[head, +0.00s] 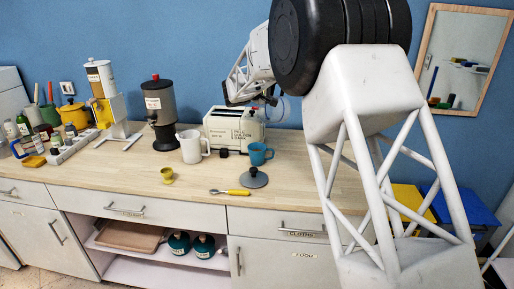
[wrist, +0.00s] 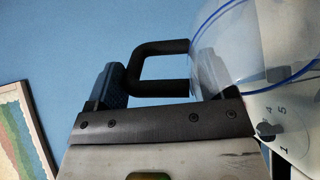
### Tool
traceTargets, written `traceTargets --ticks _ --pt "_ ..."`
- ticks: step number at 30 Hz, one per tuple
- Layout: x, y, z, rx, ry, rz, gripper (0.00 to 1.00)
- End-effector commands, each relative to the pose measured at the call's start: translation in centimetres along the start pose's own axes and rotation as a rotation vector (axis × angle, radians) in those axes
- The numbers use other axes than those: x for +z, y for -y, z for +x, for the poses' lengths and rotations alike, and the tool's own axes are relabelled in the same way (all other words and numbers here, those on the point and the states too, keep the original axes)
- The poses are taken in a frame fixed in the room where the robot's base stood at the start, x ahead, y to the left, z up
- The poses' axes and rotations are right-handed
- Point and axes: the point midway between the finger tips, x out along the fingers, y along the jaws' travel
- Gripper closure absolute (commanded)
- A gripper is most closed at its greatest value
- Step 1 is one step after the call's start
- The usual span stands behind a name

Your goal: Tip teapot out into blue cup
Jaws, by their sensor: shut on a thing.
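The teapot is clear glass with blue bands and a black handle. In the wrist view its glass body (wrist: 235,45) fills the upper right and its handle (wrist: 160,47) lies between my fingers. My gripper (wrist: 160,85) is shut on that handle. In the head view the teapot (head: 281,109) hangs in the air, partly hidden by my arm, and my gripper (head: 262,101) is small at its left. The blue cup (head: 258,154) stands upright on the counter, below the teapot and slightly left. I cannot tell what is inside either.
A cream toaster (head: 234,129) stands behind the cup. A white jug (head: 192,147) is to its left. A grey lid (head: 254,179), a yellow-handled spoon (head: 231,191) and a small yellow cup (head: 167,175) lie in front on the wooden counter (head: 120,178). A framed mirror (head: 463,65) hangs right.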

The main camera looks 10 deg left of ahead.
Motion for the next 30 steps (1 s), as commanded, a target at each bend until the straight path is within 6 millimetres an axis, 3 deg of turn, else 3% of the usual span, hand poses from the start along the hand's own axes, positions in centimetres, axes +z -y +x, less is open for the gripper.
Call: traceTargets --ticks 4,8,30 --pt "0.1 0.3 2.3 -0.083 0.002 0.0 0.72" --pt "0.0 0.2 3.1 -0.139 0.001 0.001 0.72" --pt "0.0 0.2 3.2 -0.156 0.001 -0.001 0.72"
